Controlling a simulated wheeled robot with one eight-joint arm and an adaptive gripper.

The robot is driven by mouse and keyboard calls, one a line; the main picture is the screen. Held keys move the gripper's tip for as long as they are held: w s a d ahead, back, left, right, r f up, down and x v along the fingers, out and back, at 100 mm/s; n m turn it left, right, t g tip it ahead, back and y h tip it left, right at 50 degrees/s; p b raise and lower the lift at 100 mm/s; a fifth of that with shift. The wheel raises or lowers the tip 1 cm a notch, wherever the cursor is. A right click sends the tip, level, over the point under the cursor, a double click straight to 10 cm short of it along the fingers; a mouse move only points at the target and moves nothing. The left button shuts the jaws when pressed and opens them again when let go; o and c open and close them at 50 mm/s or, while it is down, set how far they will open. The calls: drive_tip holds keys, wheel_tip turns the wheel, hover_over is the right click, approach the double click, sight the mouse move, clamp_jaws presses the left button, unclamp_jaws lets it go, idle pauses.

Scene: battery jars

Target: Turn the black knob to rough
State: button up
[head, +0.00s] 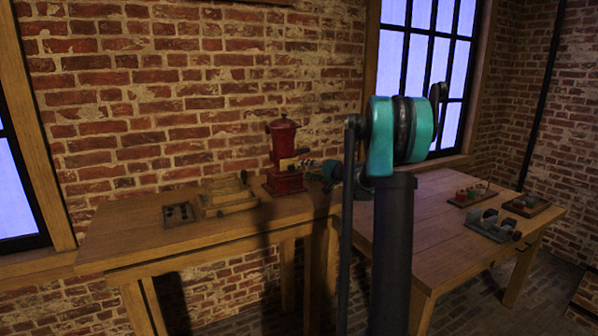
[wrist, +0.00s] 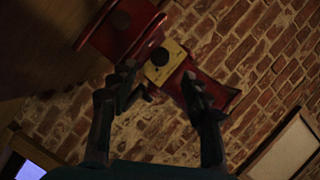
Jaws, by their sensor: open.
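A red grinder (head: 283,150) stands on the left wooden table in the head view. In the wrist view it shows tilted, with its red body (wrist: 118,28) at the top. A yellowish plate (wrist: 172,66) is on its front, with a round black knob (wrist: 159,57) on the plate. Any marking for rough is too dark and small to read. My gripper (wrist: 160,74) is open, its fingers apart on either side of the plate and knob. In the head view my gripper (head: 310,164) is just right of the grinder's plate (head: 290,163). Contact with the knob cannot be told.
A wooden box (head: 228,195) and a small dark tray (head: 180,214) are left of the grinder. Small trays with coloured items (head: 473,194) stand on the right table (head: 415,230). A brick wall (head: 180,110) is close behind the grinder.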

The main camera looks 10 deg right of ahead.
drive_tip(key=shift+v, duration=2.25)
